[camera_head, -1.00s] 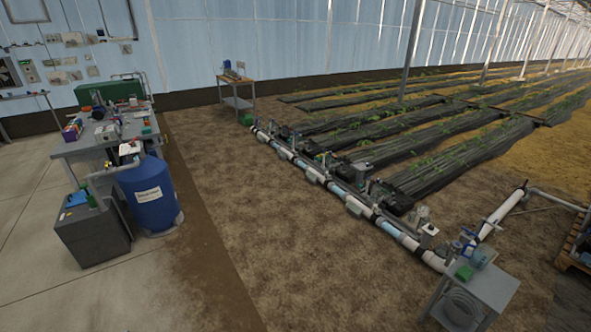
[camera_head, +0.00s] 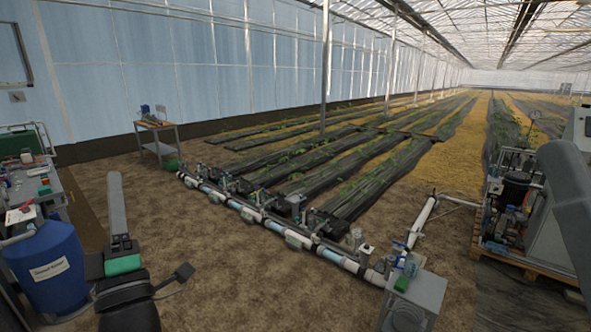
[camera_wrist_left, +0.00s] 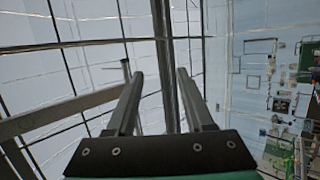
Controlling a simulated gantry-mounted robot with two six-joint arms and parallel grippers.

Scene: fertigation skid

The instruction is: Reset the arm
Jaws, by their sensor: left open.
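My left gripper (camera_head: 117,180) rises from the bottom left of the head view, with a green band below its grey fingers. It points upward, to the right of the blue tank (camera_head: 50,265). In the left wrist view the two fingers of the left gripper (camera_wrist_left: 160,75) are apart, with nothing between them. Beyond them are the pale greenhouse wall and its dark frame bars. My right gripper is not in view. A smooth grey shape, perhaps part of my right arm, crosses the right edge of the head view.
A workbench with tools (camera_head: 25,190) stands at far left. A small table (camera_head: 158,141) is by the wall. A pipe manifold (camera_head: 262,218) runs along the crop beds to a grey stand (camera_head: 418,295). A pallet with equipment (camera_head: 515,250) is at right. Bare soil lies between.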

